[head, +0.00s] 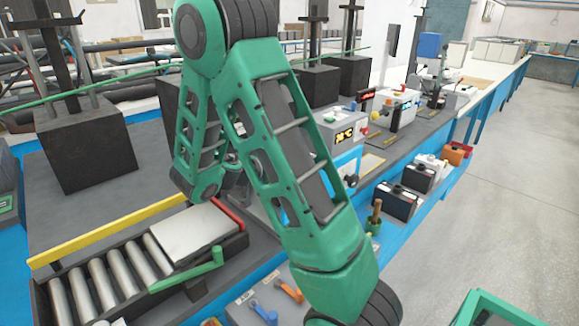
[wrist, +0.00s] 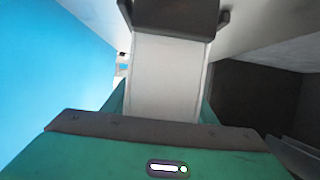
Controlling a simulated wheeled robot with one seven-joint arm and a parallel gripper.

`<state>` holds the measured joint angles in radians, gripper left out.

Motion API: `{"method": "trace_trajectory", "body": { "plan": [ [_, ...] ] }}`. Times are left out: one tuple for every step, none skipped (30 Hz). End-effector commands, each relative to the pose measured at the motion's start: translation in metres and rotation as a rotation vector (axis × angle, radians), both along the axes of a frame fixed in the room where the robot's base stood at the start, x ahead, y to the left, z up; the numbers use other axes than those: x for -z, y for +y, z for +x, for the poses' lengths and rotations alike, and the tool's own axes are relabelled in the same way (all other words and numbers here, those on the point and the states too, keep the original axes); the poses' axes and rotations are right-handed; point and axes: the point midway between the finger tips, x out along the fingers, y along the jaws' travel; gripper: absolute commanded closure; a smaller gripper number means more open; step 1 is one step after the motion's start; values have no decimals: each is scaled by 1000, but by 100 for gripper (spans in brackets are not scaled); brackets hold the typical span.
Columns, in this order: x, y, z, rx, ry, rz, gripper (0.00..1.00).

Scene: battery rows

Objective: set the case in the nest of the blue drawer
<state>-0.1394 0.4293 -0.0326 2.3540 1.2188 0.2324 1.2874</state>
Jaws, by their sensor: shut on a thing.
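My gripper (wrist: 167,70) is shut on a pale grey block, which I take to be the case (wrist: 165,92). In the wrist view the block fills the middle, with a dark part across its far end and my green housing below. In the head view my green arm bends over the bench; its end and the held case are hidden behind the arm. A grey panel at the bottom carries a blue handle (head: 264,311) and an orange handle (head: 290,289). I cannot tell whether this is the blue drawer; no nest is visible.
A roller conveyor (head: 42,302) with a pale plate (head: 188,232) lies at lower left. A display box (head: 342,130) stands behind my arm. Black-and-white boxes (head: 396,203) line the lower blue shelf. In the wrist view, a blue surface (wrist: 50,75) is close at left.

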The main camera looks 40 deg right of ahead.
Motion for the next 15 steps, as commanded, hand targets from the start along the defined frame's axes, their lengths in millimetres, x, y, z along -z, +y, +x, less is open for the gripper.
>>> {"method": "trace_trajectory", "body": {
  "plan": [
    [2,0,0,1,0,-1,86],
    [4,0,0,1,0,-1,86],
    [5,0,0,1,0,-1,86],
    [6,0,0,0,0,-1,86],
    [6,0,0,0,0,-1,86],
    [6,0,0,0,0,-1,86],
    [7,0,0,0,0,-1,86],
    [7,0,0,0,0,-1,86],
    [7,0,0,0,0,-1,86],
    [7,0,0,0,0,-1,86],
    [7,0,0,0,-1,-1,86],
    [7,0,0,-1,0,-1,86],
    [7,0,0,-1,0,-1,86],
    [7,0,0,-1,0,-1,86],
    [7,0,0,-1,0,-1,86]
  ]
}}
